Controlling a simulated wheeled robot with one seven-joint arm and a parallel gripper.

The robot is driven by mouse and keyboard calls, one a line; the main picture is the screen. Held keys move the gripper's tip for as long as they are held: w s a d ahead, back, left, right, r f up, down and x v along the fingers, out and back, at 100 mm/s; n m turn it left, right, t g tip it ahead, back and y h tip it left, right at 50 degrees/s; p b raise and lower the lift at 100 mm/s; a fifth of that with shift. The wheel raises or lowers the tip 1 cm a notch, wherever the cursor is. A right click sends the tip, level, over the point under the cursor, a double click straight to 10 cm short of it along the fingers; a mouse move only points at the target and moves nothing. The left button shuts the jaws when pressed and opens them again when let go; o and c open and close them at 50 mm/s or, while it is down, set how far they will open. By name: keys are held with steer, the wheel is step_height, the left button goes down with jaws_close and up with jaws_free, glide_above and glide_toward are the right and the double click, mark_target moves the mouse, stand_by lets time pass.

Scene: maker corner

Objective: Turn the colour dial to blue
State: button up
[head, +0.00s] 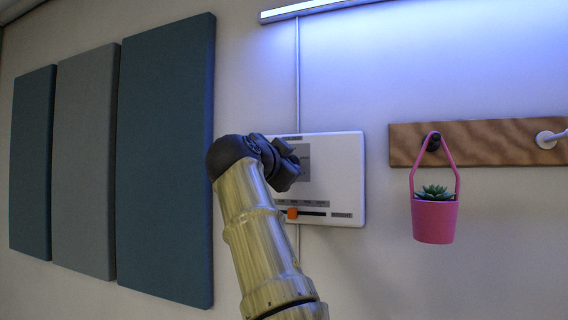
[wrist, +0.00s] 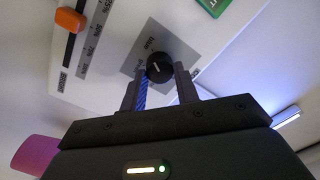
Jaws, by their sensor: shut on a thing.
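A white control panel (head: 345,180) is on the wall behind my gripper (head: 288,166). In the wrist view, the round black colour dial (wrist: 159,68) sits on a grey square plate (wrist: 185,50), with a short white mark on its face. My gripper's two fingers stand on either side of the dial and are shut on it. A small "blue" label is on the plate beside the dial; the other labels are hidden or unclear, and I cannot tell exactly where the mark points. The light bar (head: 325,8) glows blue-violet. In the head view my arm hides the dial.
An orange slider knob (head: 292,213) sits on a scale on the panel's lower part. A green piece (wrist: 212,5) shows at the wrist view's top. A pink hanging planter (head: 434,220) hangs from a wooden peg rail (head: 490,143) at right. Wall panels (head: 165,160) stand at left.

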steer(key=o, duration=1)
steer(key=shift+w+f, duration=0.1)
steer(key=shift+f, duration=0.1)
steer(key=shift+c, duration=0.2)
steer(key=shift+r, duration=0.1)
steer(key=shift+s, duration=0.2)
steer(key=b+v, duration=0.5)
steer(key=v, duration=1.2)
steer(key=shift+w+a, duration=0.1)
